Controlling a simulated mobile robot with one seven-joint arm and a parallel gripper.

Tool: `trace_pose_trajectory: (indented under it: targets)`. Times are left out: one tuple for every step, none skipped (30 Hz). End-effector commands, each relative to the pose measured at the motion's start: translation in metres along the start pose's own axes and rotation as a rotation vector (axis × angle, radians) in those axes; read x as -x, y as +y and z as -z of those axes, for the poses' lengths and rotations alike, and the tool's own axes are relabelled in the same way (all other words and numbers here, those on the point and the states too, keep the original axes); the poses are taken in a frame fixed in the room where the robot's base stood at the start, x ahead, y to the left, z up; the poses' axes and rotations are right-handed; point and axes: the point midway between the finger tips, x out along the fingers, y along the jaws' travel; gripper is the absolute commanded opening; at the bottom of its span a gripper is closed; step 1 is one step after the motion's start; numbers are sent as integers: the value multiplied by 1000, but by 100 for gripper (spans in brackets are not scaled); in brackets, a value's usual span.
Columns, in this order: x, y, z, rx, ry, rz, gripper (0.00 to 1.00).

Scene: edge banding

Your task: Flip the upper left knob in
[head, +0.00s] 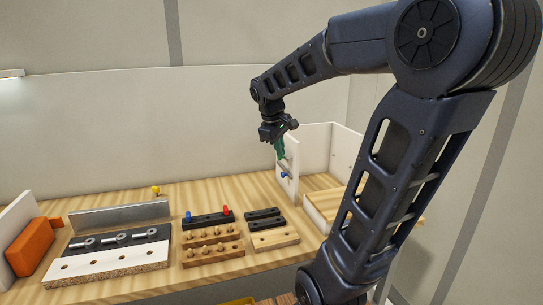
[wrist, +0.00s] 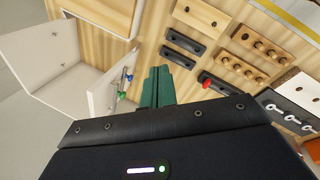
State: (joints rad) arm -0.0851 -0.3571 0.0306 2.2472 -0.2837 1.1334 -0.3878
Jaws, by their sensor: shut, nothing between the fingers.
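My gripper (head: 280,152) has green fingers closed together with nothing between them, pointing down beside a white upright panel (head: 293,185) at the back right. A blue knob (head: 284,175) sits on that panel, below the fingertips in the head view. In the wrist view the green fingers (wrist: 157,85) are to the right of the panel (wrist: 103,92). There the panel carries a green knob (wrist: 121,95) and a blue knob (wrist: 130,77). In the head view the fingers cover part of the panel's upper area, and the green knob is hard to tell apart from them. Contact cannot be told.
A dark bar (head: 207,220) with blue and red knobs stands left of the panel, near wooden peg blocks (head: 212,252) and small dark-handled blocks (head: 265,224). An orange block (head: 30,246) lies far left. White walls (head: 318,145) rise behind the panel.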

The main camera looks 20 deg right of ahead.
Motion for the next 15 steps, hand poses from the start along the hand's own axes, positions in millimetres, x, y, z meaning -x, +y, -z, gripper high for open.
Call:
trace_pose_trajectory:
  targets:
    - [-2,5,10,38,-21,-5,0]
    - [-2,8,14,64,-33,-9,0]
    - [-3,12,21,96,-49,-16,0]
    - [-4,15,26,122,-61,-19,0]
    - [-4,18,31,146,-74,-23,0]
    - [-5,22,38,179,-90,-29,0]
    - [-6,24,44,202,-102,-32,0]
    - [-8,28,49,228,-115,-37,0]
    - [-8,31,56,259,-131,-41,0]
    - [-10,34,61,284,-145,-44,0]
    - [-11,36,67,308,-156,-48,0]
    - [-13,39,74,341,-172,-52,0]
    - [-14,42,80,365,-185,-55,0]
    - [-16,44,86,389,-198,-58,0]
    - [-18,47,93,421,-214,-62,0]
